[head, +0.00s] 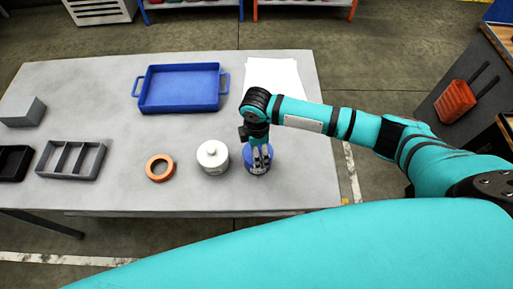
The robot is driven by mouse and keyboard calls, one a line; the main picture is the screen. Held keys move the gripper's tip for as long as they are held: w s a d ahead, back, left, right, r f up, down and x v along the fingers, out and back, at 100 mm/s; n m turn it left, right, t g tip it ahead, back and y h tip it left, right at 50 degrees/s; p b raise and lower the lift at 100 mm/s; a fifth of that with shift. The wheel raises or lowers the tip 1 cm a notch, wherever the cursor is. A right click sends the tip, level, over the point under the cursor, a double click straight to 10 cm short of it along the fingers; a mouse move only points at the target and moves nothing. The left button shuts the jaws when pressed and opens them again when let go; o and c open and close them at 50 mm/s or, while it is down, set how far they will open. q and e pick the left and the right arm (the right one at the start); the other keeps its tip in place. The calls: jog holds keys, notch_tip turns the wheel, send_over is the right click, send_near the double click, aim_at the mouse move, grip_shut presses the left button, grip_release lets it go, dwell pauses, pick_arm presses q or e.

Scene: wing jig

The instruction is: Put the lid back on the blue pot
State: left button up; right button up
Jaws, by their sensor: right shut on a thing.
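The blue pot (249,168) stands near the front edge of the grey table, just right of a white pot (212,168). My right gripper (260,163) points down over the blue pot, with its fingers shut at its top. The fingers are on the blue lid (249,152), whose knob is hidden between them. The lid is at the pot's mouth; I cannot tell whether it is fully seated or slightly above the rim. The white pot has its own white lid with a knob. My left gripper is not in view.
An orange ring (150,172), a grey divided tray (97,174), a black bin (14,163) and a grey block (22,111) are to the left on the table (110,125). A blue tray (140,91) and white sheets (285,72) lie behind. The table's middle left is clear.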

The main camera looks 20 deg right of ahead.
jog(key=shift+p, duration=0.4)
dwell(0.5)
jog(key=o, duration=0.8)
jog(key=shift+o, duration=0.2)
jog(key=shift+r, duration=0.1)
jog(key=shift+r+p, duration=3.4)
jog(key=shift+p, duration=0.5)
jog(key=shift+c, duration=0.4)
grip_shut()
